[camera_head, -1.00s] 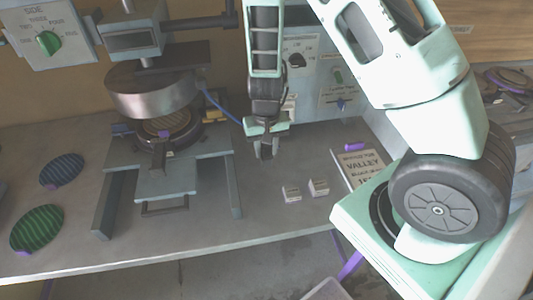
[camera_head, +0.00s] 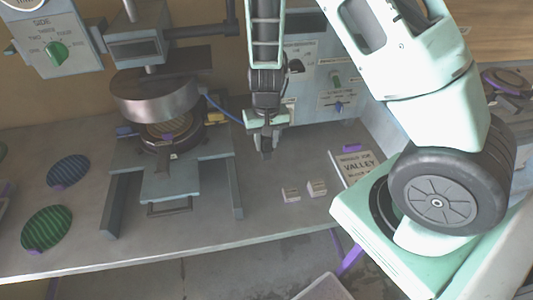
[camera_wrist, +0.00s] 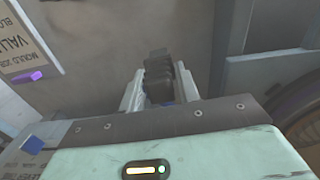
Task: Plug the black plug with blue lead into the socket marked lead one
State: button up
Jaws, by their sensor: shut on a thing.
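My gripper (camera_head: 266,142) hangs over the bench, in front of the grey control panel (camera_head: 310,100) and right of the press. In the wrist view its two pale fingers are shut on a black plug (camera_wrist: 158,68), which sticks out between them. The blue lead (camera_head: 218,106) runs from the press side towards my gripper; a bit of blue shows at the plug's base in the wrist view. The plug is clear of the bench, as far as I can tell. The socket marked lead one cannot be made out; my arm hides part of the panel.
The press (camera_head: 155,97) stands left of my gripper. A striped blue disc (camera_head: 68,170) and green disc (camera_head: 46,228) lie at the bench's left. Two small pale blocks (camera_head: 317,187) and a mould sign (camera_head: 355,168) with a purple piece lie at right. The bench below my gripper is clear.

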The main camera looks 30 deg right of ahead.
jog(key=shift+r+p, duration=0.95)
jog(key=shift+r, duration=0.3)
jog(key=shift+f, duration=0.1)
